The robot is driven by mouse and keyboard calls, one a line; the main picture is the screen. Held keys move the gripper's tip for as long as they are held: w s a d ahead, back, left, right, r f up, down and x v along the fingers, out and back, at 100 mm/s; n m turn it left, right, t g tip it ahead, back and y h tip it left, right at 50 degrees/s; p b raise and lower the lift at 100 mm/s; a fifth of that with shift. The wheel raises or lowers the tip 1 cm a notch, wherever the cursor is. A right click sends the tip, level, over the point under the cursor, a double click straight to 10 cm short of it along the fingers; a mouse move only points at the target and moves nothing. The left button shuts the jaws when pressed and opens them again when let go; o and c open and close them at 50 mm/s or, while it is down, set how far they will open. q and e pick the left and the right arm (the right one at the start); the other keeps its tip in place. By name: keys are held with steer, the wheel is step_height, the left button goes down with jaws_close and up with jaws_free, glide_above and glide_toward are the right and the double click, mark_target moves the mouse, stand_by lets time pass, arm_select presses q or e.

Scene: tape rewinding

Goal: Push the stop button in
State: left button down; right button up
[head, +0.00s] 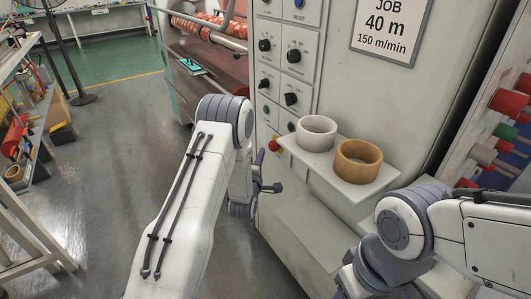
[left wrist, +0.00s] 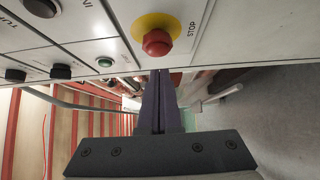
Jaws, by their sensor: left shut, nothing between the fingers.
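The red stop button (left wrist: 157,42) stands out from its round yellow plate (left wrist: 152,20), beside the word STOP. It also shows small in the head view, the red stop button (head: 274,146) being low on the machine's control panel. My left gripper (left wrist: 160,74) is shut and empty. Its fingertips are just below the button in the left wrist view; I cannot tell whether they touch it. In the head view the left gripper (head: 259,157) is partly hidden by my left arm, with its dark fingers close to the button. My right gripper is not in view.
A green button (left wrist: 105,62) and black knobs (left wrist: 60,71) are near the stop button. A shelf (head: 345,178) right of the panel bears a white tape roll (head: 317,133) and a brown tape roll (head: 358,163). Open floor (head: 120,150) lies to the left.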

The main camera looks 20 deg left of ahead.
arm_select(q)
steer(key=shift+w+d, duration=0.55)
steer(key=shift+w, duration=0.15)
